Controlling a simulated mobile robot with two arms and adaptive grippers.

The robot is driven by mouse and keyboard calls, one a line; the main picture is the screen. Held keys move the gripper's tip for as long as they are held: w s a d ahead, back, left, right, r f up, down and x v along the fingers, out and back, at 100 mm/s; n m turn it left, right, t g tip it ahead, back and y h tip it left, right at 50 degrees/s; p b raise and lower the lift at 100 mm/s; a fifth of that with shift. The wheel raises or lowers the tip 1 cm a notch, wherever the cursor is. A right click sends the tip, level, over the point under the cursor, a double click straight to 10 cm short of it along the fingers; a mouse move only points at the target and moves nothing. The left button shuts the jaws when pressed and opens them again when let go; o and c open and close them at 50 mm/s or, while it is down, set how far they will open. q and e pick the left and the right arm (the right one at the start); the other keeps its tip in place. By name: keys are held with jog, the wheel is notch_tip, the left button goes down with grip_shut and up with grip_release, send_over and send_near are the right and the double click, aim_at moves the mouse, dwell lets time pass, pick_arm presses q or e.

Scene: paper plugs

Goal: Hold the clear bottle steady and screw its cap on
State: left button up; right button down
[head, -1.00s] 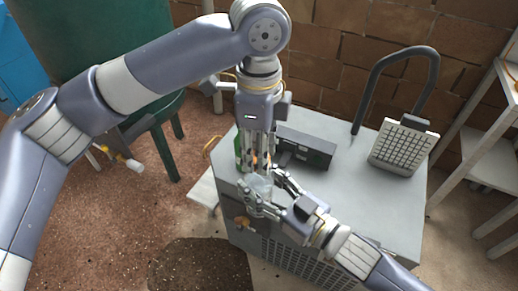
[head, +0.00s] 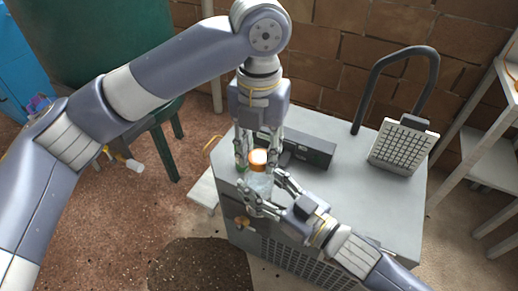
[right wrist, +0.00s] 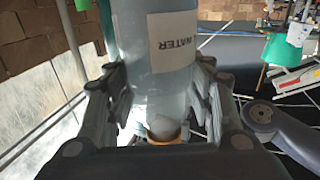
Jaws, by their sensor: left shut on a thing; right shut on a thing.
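The clear bottle (head: 259,184) stands upright near the front left of the grey cabinet's top. My right gripper (head: 268,193) comes from the lower right and is shut around the bottle's body. In the right wrist view, the bottle (right wrist: 152,85) stands between the two fingers, with a white label (right wrist: 172,42) reading "WATER".
A dark box (head: 309,150) lies on the cabinet (head: 365,205) behind the bottle. A small green item (head: 240,167) shows beside my left gripper, partly hidden. A grey grid-faced device (head: 402,145) with a curved black tube stands at the right.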

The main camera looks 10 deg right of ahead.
pick_arm(q)
jog(key=m, duration=0.9)
jog(key=shift+m, duration=0.4)
jog(key=o, duration=0.7)
jog(key=shift+c, duration=0.2)
jog(key=shift+r, duration=2.25)
jog(key=shift+c, duration=0.4)
